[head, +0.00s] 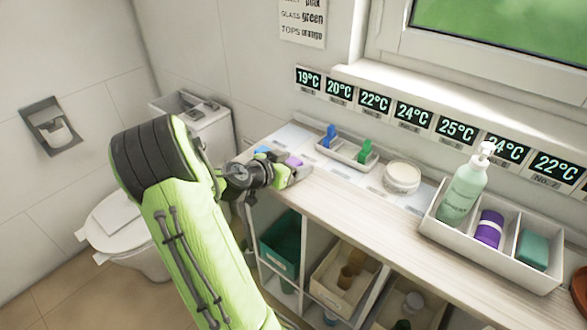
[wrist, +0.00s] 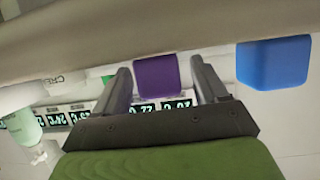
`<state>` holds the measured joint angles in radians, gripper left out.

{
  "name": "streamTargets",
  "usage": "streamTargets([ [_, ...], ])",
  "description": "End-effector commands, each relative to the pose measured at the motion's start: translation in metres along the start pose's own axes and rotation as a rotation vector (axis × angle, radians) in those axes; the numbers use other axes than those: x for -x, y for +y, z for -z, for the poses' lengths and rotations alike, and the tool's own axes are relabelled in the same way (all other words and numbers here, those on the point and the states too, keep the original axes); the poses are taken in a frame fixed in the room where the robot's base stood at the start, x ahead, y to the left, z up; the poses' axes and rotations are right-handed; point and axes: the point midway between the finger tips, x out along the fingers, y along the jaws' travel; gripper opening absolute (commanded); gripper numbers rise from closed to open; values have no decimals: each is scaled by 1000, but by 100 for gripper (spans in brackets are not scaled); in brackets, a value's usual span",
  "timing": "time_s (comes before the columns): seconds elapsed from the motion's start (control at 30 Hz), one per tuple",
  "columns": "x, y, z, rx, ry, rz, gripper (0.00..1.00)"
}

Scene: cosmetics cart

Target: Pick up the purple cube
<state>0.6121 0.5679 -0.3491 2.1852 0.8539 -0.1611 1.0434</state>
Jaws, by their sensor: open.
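The purple cube (head: 294,161) sits on the counter's left end in the head view, partly hidden by my gripper (head: 290,175). In the wrist view, the purple cube (wrist: 157,76) shows between the two dark fingers of my gripper (wrist: 160,70), with a gap to each finger. My gripper is open and holds nothing. How deep the cube lies between the fingers is hard to tell.
A blue cube (wrist: 272,62) is beside the purple one, outside the fingers; it also shows in the head view (head: 262,150). A white tray (head: 347,155) with blue and green items and a round jar (head: 401,177) stand to the right. A pump bottle (head: 462,193) is farther right.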

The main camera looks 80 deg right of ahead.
Motion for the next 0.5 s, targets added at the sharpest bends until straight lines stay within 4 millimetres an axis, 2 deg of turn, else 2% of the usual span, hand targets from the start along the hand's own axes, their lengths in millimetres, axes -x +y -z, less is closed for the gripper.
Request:
streamTargets([
  [0.2, -2, -1, 0, 0, 0, 2, 72],
  [0.27, -2, -1, 0, 0, 0, 2, 65],
  [0.5, -2, 0, 0, 0, 0, 2, 28],
])
